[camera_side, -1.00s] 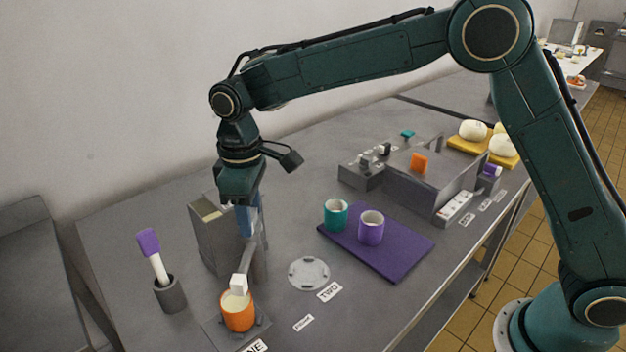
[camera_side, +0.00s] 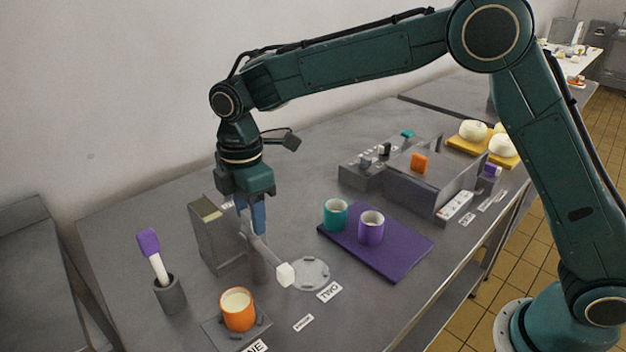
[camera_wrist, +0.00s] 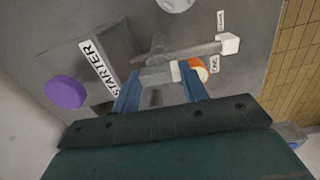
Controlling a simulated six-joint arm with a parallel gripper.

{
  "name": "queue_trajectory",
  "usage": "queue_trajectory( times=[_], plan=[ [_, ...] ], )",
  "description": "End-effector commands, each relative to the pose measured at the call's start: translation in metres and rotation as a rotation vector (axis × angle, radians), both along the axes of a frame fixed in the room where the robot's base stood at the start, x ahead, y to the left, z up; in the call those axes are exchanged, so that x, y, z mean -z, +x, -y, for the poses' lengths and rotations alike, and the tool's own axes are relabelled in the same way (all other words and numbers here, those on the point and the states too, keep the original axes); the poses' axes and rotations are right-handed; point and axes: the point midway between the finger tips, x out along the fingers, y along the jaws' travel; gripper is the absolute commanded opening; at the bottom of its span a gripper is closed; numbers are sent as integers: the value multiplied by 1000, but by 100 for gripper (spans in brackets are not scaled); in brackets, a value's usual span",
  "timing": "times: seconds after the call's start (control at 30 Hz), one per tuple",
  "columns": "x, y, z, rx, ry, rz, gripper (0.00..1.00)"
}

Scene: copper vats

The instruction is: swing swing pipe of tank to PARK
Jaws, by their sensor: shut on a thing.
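The swing pipe (camera_side: 268,252) is a grey arm with a white block at its outer end, on a post beside the grey tank (camera_side: 215,238). In the side view its white end hangs near the left edge of the round plate by the TWO label. My gripper (camera_side: 258,228) points down at the pipe's inner end and is shut on it. In the wrist view the blue fingers (camera_wrist: 158,95) stand on both sides of the pipe's grip, and the pipe (camera_wrist: 195,50) reaches right. I cannot make out a PARK label.
An orange cup (camera_side: 238,312) with pale contents stands at the ONE label. A round plate (camera_side: 312,272) lies by the TWO label. A purple-handled tool stands in a grey holder (camera_side: 170,296). A purple mat (camera_side: 400,262) holds a teal cup and a purple cup.

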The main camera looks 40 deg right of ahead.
Motion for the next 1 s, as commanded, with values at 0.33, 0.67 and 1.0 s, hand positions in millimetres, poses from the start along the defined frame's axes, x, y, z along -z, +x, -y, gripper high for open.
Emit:
queue_trajectory(
  times=[0.33,0.67,1.0],
  plan=[
    [-2,0,0,-64,2,3,2],
    [-2,0,0,-63,2,4,51],
    [-1,0,0,-62,1,1,65]
  ],
)
